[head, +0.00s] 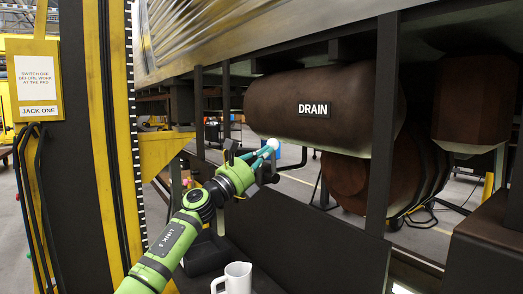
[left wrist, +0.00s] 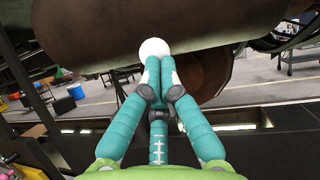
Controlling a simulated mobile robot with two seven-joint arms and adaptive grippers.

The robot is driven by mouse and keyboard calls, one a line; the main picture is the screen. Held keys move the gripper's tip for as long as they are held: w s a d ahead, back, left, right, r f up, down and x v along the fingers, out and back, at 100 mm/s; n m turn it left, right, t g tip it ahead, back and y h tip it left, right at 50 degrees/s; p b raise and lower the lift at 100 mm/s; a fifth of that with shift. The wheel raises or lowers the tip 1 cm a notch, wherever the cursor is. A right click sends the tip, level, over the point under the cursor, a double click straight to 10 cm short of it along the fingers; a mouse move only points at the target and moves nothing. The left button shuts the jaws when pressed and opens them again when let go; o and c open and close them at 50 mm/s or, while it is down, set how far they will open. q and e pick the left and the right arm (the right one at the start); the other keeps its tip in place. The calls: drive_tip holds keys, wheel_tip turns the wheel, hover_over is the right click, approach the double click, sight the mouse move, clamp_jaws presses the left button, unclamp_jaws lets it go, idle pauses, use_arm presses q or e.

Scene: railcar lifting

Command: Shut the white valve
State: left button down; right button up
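A white ball-shaped knob (head: 273,143), which I take to be part of the white valve, is below the brown tank marked DRAIN (head: 312,108). It also shows in the left wrist view (left wrist: 154,47). My left gripper (head: 268,151) has teal fingers that reach up to the knob. In the left wrist view the fingertips (left wrist: 160,66) are together and overlap the knob's lower edge. I cannot tell whether they touch it. The knob stands beyond the tips, not between them. The valve's stem and body are hidden or too dark to tell. My right gripper is not in view.
A dark post (head: 381,125) stands right of the tank's label. A yellow bracket (head: 160,150) and column are on the left. A white mug (head: 237,279) stands below my left arm. A sign marked JACK ONE (head: 38,111) hangs at far left.

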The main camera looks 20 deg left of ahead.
use_arm(q)
drive_tip(key=shift+w+d+g+p, duration=0.1)
drive_tip(key=shift+g+p, duration=0.25)
drive_tip(key=shift+g, duration=0.05)
drive_tip(key=shift+d, duration=0.1)
drive_tip(key=shift+f, duration=0.1)
